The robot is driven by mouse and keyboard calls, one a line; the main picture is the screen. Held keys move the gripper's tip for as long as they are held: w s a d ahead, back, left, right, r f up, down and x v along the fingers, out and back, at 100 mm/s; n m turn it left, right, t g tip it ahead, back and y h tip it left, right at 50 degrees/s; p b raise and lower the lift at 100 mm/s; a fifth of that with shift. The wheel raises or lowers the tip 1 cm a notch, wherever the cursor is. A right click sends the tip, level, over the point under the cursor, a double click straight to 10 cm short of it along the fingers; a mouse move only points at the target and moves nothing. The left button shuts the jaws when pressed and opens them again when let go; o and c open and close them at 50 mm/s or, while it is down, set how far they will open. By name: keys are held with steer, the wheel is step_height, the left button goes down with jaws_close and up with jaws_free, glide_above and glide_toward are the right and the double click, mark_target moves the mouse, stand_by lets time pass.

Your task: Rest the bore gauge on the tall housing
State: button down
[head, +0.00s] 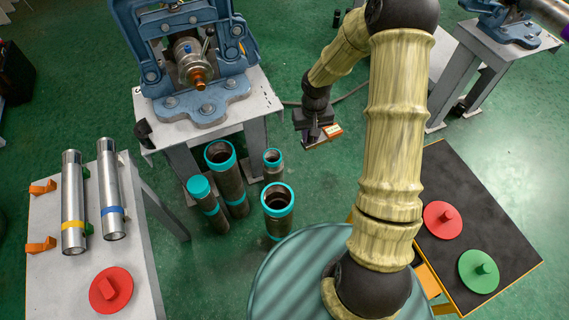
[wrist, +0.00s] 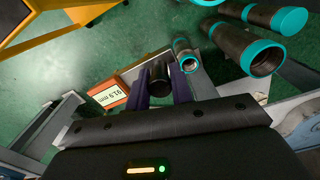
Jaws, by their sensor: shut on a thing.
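My gripper (head: 316,134) hangs over the green floor, right of and above a group of dark standing tubes with teal ends. In the wrist view, my gripper's fingers (wrist: 161,88) are shut on the black handle of the bore gauge (wrist: 160,72). The gauge's orange display box reads about 91.9 mm; its orange edge shows in the head view (head: 333,130). The rest of the gauge is mostly hidden. The tallest-looking tube, probably the tall housing (head: 236,190), stands at the back of the group, its top open. The gauge appears apart from every tube.
A shorter open tube (head: 279,224), a narrow open tube (head: 273,172) and a teal-capped tube (head: 209,209) stand nearby. A blue pipe vise (head: 205,110) sits on a stand behind. A left table (head: 40,285) holds metal pipes. A black-topped table (head: 480,210) holds red and green discs.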

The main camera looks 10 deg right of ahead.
mark_target(303, 145)
steer(key=n, duration=0.3)
steer(key=s+n+p, duration=0.1)
steer(key=n, duration=0.1)
steer(key=shift+a+f, duration=0.3)
steer(key=shift+a, duration=0.05)
steer(key=n, duration=0.4)
steer(key=shift+s+a+f+n+p, duration=0.25)
steer(key=shift+a+f+n+p, duration=0.05)
steer(key=shift+a, duration=0.05)
steer(key=n, duration=0.4)
steer(key=s+a+n+p, duration=0.1)
steer(key=n, duration=0.1)
steer(key=shift+f+n, duration=0.4)
steer(key=s+a+f+n+p, duration=0.1)
steer(key=s+a+n+p, duration=0.1)
steer(key=n, duration=1)
steer(key=s+a+f+n+p, duration=0.1)
steer(key=a+n, duration=0.3)
steer(key=n, duration=0.9)
steer(key=shift+s+a+f+n+p, duration=0.25)
steer(key=shift+s+p, duration=0.2)
steer(key=shift+s, duration=0.4)
steer(key=shift+f, duration=0.1)
